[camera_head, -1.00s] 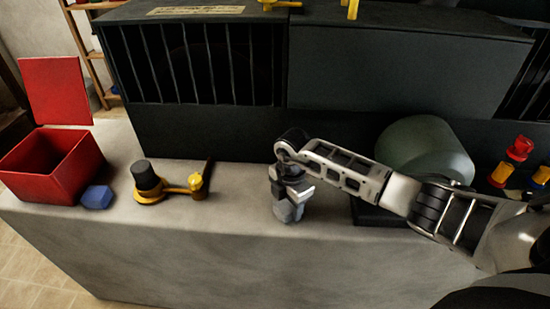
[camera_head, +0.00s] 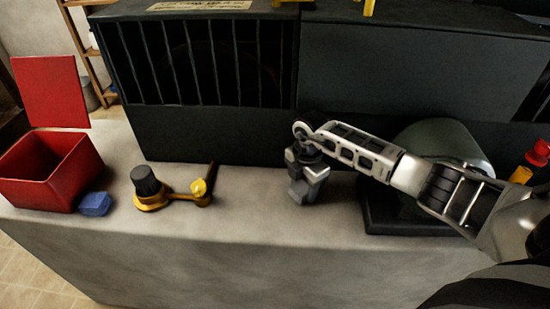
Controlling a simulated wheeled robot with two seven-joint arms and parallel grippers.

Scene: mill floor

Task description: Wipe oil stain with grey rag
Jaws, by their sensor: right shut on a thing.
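My right gripper (camera_head: 308,180) points down over the middle of the grey concrete ledge (camera_head: 240,203). It is shut on a small grey thing, which looks like the grey rag (camera_head: 300,193), at or just above the ledge top. The gripper hides part of it. I cannot make out an oil stain; it may be hidden under the gripper. My left gripper is not in view.
An open red box (camera_head: 48,178) stands at the left with a blue block (camera_head: 96,204) beside it. A yellow tool with a black knob (camera_head: 148,184) lies nearby. A rounded greenish thing (camera_head: 440,143) sits behind my right arm. A dark machine (camera_head: 215,130) walls the back.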

